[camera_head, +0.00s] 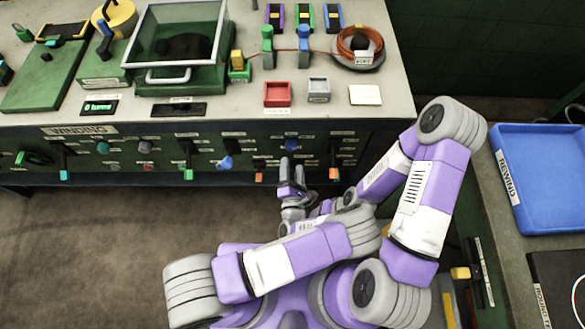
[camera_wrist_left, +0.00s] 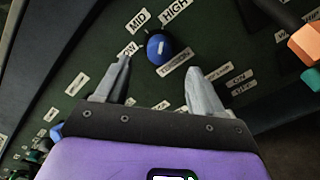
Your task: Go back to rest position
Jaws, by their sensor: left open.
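My left gripper (camera_head: 292,172) is in front of the bench's front panel in the head view, below a blue knob (camera_head: 291,145). In the left wrist view the left gripper (camera_wrist_left: 158,82) is open, its two grey fingers apart with nothing between them. The blue knob (camera_wrist_left: 159,49) shows just beyond the fingertips, with labels LOW, MID and HIGH around it. No contact with it is visible. My right arm folds up at the right of the head view and bends back toward the middle; its gripper cannot be made out there.
The winding bench (camera_head: 220,112) spans the back, its front panel carrying several knobs and levers. An orange lever (camera_head: 334,174) hangs close to the left gripper's right. A blue tray (camera_head: 545,180) stands on the right-hand table. Open floor (camera_head: 90,250) lies at the lower left.

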